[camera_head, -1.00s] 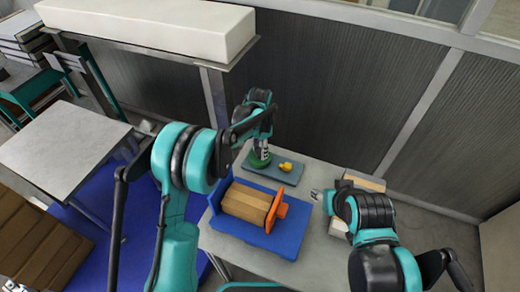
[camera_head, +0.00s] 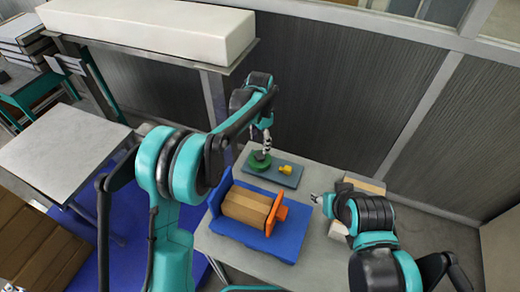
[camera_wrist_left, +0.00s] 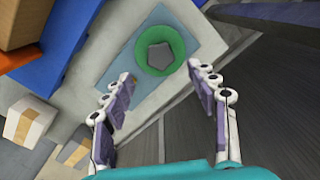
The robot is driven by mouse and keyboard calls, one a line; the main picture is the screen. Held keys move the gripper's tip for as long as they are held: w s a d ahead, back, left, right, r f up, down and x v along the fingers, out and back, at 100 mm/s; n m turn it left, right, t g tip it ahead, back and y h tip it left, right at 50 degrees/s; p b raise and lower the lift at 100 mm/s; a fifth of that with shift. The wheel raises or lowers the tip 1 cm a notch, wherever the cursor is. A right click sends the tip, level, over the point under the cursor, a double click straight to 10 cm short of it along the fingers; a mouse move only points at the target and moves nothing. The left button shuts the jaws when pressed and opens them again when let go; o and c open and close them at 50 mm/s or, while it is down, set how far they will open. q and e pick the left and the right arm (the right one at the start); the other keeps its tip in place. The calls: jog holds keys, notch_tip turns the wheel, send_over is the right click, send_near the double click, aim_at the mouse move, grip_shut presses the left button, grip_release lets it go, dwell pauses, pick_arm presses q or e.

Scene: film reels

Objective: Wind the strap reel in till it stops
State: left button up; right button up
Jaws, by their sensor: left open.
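A round green piece (camera_head: 260,160) lies on a blue-grey plate (camera_head: 288,181) at the table's back, with a small yellow piece (camera_head: 286,169) to its right. The left wrist view shows the green piece as a ring (camera_wrist_left: 142,62) around a dark grey angular middle (camera_wrist_left: 160,56). Which part is the strap reel is not clear; no strap can be made out. My left gripper (camera_head: 266,148) is just above the green piece. In the left wrist view its fingers (camera_wrist_left: 160,82) are apart and empty. My right gripper (camera_head: 315,197) is at the table's right; its jaws are too small to read.
A brown slatted drum (camera_head: 246,206) with an orange end plate (camera_head: 273,214) sits in a blue cradle (camera_head: 285,245) nearer me. Cardboard boxes (camera_head: 362,184) lie by my right arm. A dark panelled wall (camera_head: 330,90) stands behind the table.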

pick_arm(q)
notch_tip(320, 180, up, 5)
jog(key=shift+r, duration=0.15)
dwell(0.6)
